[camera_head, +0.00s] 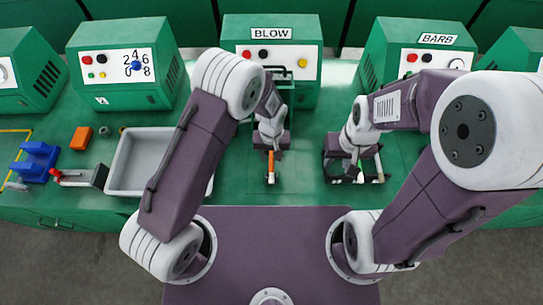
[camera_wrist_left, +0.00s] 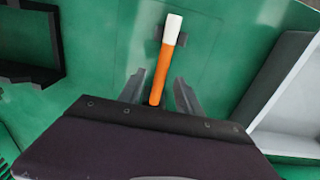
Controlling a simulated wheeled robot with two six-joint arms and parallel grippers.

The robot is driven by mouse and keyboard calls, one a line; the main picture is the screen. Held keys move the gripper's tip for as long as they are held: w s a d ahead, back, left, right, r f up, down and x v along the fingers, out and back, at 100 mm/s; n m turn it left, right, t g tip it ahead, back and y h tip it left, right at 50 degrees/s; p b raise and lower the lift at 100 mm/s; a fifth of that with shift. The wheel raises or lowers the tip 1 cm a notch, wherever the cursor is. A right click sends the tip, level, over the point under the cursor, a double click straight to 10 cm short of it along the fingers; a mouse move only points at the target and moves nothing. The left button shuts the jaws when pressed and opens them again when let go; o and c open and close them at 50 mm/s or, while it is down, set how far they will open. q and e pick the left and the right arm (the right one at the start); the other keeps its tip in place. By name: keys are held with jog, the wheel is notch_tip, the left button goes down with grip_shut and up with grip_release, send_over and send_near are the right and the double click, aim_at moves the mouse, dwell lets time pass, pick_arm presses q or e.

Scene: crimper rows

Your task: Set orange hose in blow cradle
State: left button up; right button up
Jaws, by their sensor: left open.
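The orange hose (camera_head: 270,162) with a white end lies below my left gripper, in front of the BLOW machine. It also shows in the left wrist view (camera_wrist_left: 160,72). Its white end is over a small dark grey cradle (camera_wrist_left: 157,34); I cannot tell how deep it sits. My left gripper (camera_wrist_left: 160,92) is open, its fingers on either side of the hose with gaps between. My right gripper (camera_head: 359,166) is over a black tray (camera_head: 331,176) at the right; its fingertips are too small to tell open or shut.
The BLOW machine (camera_head: 270,50) stands behind the hose. A grey bin (camera_head: 130,190) is to the left, with a red-handled tool (camera_head: 75,177), an orange block (camera_head: 81,138) and a blue holder (camera_head: 38,160) farther left. Green bench is clear between bin and cradle.

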pick_arm(q)
notch_tip(320, 180, up, 8)
jog(key=shift+r+b, duration=0.15)
jog(key=shift+b, duration=0.25)
dwell(0.4)
